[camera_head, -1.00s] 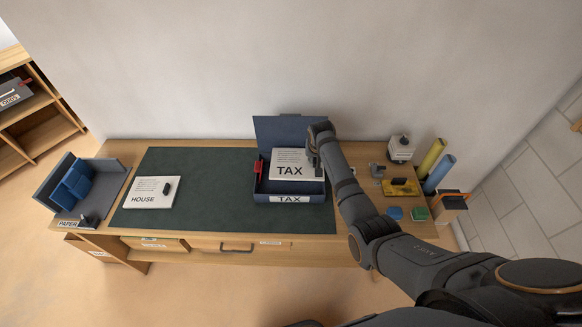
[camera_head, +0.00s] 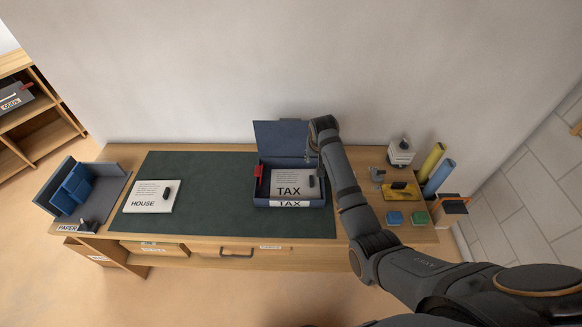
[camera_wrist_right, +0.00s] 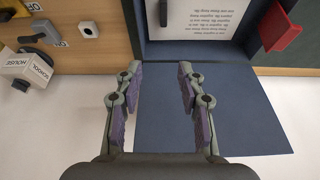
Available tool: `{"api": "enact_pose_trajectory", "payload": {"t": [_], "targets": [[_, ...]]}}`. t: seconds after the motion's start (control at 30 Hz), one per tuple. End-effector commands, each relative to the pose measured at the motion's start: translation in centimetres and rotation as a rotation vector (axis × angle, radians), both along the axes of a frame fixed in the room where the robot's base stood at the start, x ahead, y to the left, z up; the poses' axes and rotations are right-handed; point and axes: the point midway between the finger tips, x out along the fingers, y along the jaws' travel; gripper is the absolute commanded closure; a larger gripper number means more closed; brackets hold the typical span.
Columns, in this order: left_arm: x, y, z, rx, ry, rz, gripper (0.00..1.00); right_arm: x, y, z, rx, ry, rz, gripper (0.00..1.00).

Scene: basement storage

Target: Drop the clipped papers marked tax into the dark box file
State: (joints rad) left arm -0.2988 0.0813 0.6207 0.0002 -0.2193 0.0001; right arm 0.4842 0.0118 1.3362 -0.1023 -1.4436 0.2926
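The papers marked TAX (camera_head: 290,180) lie inside the open dark blue box file (camera_head: 262,201), whose front label also reads TAX. A dark clip (camera_head: 311,182) sits at their right side. The box file's lid (camera_head: 281,138) stands open at the back. My right gripper (camera_head: 311,152) is over the lid side of the box, apart from the papers. In the right wrist view its fingers (camera_wrist_right: 158,95) are spread and empty, with the papers (camera_wrist_right: 205,17) beyond them. My left gripper is out of view.
Papers marked HOUSE (camera_head: 150,198) lie on the green mat (camera_head: 215,190). A grey tray with blue blocks (camera_head: 72,185) stands at the left. A yellow block (camera_head: 400,191), small blue and green pieces and upright rolls (camera_head: 439,176) crowd the right end.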

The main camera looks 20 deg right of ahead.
Motion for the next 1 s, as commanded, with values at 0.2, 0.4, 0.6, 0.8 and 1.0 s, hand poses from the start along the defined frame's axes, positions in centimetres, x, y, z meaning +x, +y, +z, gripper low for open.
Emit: {"api": "enact_pose_trajectory", "payload": {"t": [0.2,0.4,0.6,0.8,1.0], "targets": [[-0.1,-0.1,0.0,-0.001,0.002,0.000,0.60,-1.7,0.5,4.4,0.000,-0.002,0.000,0.61],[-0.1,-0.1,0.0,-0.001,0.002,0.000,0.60,-2.4,0.7,6.1,-0.001,0.000,0.001,0.61],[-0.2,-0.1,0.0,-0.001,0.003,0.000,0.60,-2.5,0.8,6.2,-0.001,0.001,0.001,0.61],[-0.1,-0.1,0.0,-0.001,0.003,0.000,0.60,-2.5,0.8,6.2,-0.001,0.000,0.001,0.61],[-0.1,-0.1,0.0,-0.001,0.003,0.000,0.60,-2.5,0.8,6.2,-0.001,0.000,0.001,0.61]]}}
